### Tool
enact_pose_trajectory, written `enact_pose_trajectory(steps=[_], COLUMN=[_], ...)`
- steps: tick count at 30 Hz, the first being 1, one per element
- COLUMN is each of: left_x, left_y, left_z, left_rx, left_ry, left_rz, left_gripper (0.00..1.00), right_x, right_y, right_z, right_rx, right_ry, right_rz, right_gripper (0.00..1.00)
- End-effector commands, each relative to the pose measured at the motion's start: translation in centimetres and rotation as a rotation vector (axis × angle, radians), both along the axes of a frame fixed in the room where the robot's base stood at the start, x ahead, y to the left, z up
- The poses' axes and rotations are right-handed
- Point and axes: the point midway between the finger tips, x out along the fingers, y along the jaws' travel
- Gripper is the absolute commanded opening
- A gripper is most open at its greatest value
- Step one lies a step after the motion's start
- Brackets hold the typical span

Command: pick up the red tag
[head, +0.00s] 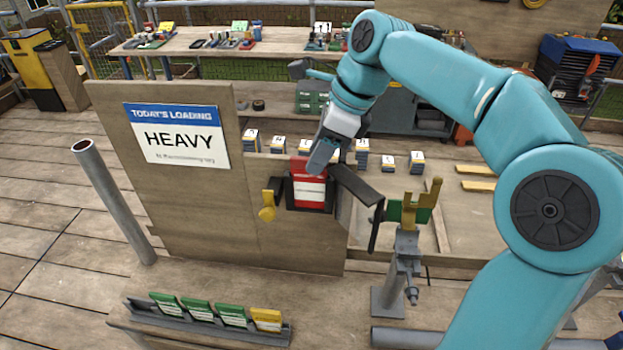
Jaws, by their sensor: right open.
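The red tag (311,191) with a white label sits upright in a dark holder (296,206) on the front of the wooden board (200,215). My right gripper (318,161) reaches down from above right, with its grey fingers at the tag's top edge and partly in front of it. Its jaws are open; I cannot tell whether a finger touches the tag. The far finger is mostly hidden. My left gripper is out of view.
A sign reading HEAVY (177,135) is on the board. A rack (205,321) with green and yellow tags stands in front. A grey pipe (115,202) rises at left.

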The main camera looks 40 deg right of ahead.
Motion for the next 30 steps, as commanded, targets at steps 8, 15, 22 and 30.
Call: enact_pose_trajectory(steps=[8, 15, 22, 30], left_x=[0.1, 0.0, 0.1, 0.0], left_y=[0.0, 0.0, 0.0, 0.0], left_z=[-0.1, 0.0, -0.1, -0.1], left_rx=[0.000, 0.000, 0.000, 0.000], left_ry=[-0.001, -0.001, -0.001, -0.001], left_rz=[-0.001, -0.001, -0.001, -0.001], left_gripper=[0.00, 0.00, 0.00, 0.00], right_x=[0.8, 0.8, 0.8, 0.8], right_y=[0.4, 0.4, 0.5, 0.5], right_z=[-2.1, -2.1, -2.3, -2.2], right_rx=[0.000, 0.000, 0.002, 0.002], right_ry=[0.001, 0.001, 0.005, 0.007], right_rz=[0.000, 0.000, 0.002, 0.002], right_gripper=[0.41, 0.09, 0.00, 0.00])
